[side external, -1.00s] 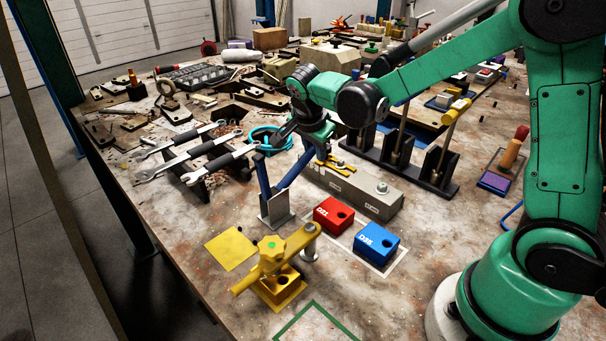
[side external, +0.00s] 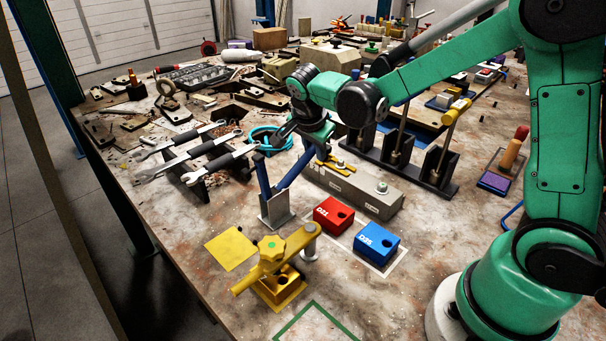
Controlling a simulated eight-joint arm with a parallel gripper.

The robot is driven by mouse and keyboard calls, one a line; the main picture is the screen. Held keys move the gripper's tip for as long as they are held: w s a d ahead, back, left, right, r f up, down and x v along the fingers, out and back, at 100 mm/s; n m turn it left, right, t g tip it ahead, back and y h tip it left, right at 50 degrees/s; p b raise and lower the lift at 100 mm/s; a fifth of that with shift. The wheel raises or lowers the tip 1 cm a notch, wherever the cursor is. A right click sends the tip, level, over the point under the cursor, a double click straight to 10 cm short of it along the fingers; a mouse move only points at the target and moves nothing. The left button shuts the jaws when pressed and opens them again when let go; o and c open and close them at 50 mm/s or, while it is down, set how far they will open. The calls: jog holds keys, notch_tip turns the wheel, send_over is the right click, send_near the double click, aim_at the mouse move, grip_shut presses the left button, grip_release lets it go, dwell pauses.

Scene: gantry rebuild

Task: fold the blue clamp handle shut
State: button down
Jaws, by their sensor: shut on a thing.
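The blue clamp stands on a grey bracket (side external: 276,212) near the middle of the bench. One blue bar (side external: 262,176) rises steeply from the bracket on the left. The blue clamp handle (side external: 292,173) slants up and right from the same bracket, so the two form an open V. My gripper (side external: 315,147) is at the handle's upper end and is shut on it. The fingertips are small and partly hidden by my wrist, so the exact grip is hard to see.
A grey block with yellow parts (side external: 352,190) stands close right of the handle. Red (side external: 333,215) and blue (side external: 377,243) boxes sit in front. A yellow clamp (side external: 272,262) is nearer, and wrenches on a rack (side external: 205,160) lie left.

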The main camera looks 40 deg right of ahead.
jog(key=shift+a+r+h, duration=0.35)
jog(key=shift+r+h, duration=0.2)
jog(key=shift+h, duration=0.25)
jog(key=c, duration=0.7)
grip_release()
jog(key=shift+o, duration=0.2)
jog(key=shift+v, duration=2.8)
